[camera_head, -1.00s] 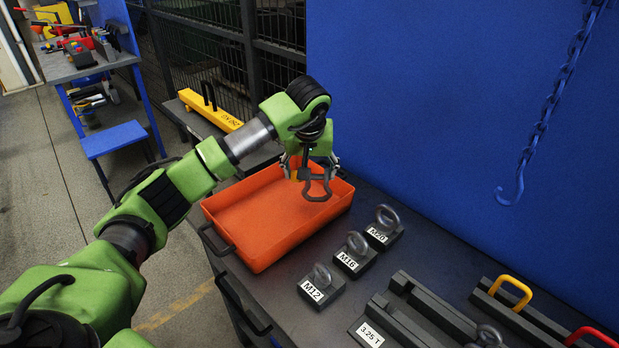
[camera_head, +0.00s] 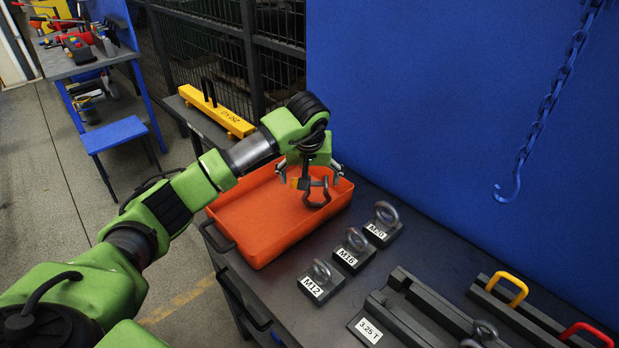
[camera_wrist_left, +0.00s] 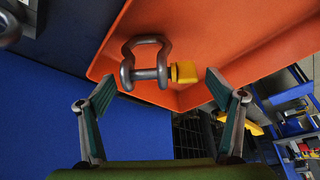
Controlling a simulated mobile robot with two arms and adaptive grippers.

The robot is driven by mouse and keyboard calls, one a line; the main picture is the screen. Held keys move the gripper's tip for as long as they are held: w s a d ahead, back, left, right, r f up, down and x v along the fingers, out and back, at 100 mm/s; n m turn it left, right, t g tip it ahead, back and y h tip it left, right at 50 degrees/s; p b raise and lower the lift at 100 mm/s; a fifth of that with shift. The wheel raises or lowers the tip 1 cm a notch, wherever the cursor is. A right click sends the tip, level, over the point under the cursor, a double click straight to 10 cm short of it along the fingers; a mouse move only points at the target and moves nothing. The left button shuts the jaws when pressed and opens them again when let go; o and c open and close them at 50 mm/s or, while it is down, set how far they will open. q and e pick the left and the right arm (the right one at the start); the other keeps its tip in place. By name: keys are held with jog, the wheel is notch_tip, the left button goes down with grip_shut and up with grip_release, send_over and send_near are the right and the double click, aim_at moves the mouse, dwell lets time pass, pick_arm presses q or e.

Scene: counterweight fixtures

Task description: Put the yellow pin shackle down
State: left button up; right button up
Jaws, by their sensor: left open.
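The yellow pin shackle is a dark grey bow (camera_head: 317,194) with a yellow pin head (camera_head: 303,184). In the head view it shows just below my left gripper (camera_head: 309,174), against the far right corner of the orange tray (camera_head: 262,247). In the left wrist view the shackle (camera_wrist_left: 148,64) and its yellow pin head (camera_wrist_left: 185,71) appear in front of the tray's orange surface. My left gripper's fingers (camera_wrist_left: 163,88) are spread wide, and the shackle shows beyond the gap, clear of both. I cannot tell whether it fully rests on the tray floor. My right gripper is not in view.
Eyebolt blocks labelled M12 (camera_head: 321,283), M16 (camera_head: 353,252) and M20 (camera_head: 384,225) stand right of the tray. Dark fixtures (camera_head: 420,312) fill the front right. A blue chain hook (camera_head: 508,190) hangs at the right. A yellow beam (camera_head: 217,112) lies behind the tray.

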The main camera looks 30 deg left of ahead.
pick_arm(q)
jog(key=shift+r, duration=0.45)
jog(key=b+v, duration=0.1)
jog(key=v, duration=1)
jog(key=shift+s+r+b, duration=0.15)
jog(key=shift+s+b, duration=0.05)
jog(key=shift+b, duration=0.2)
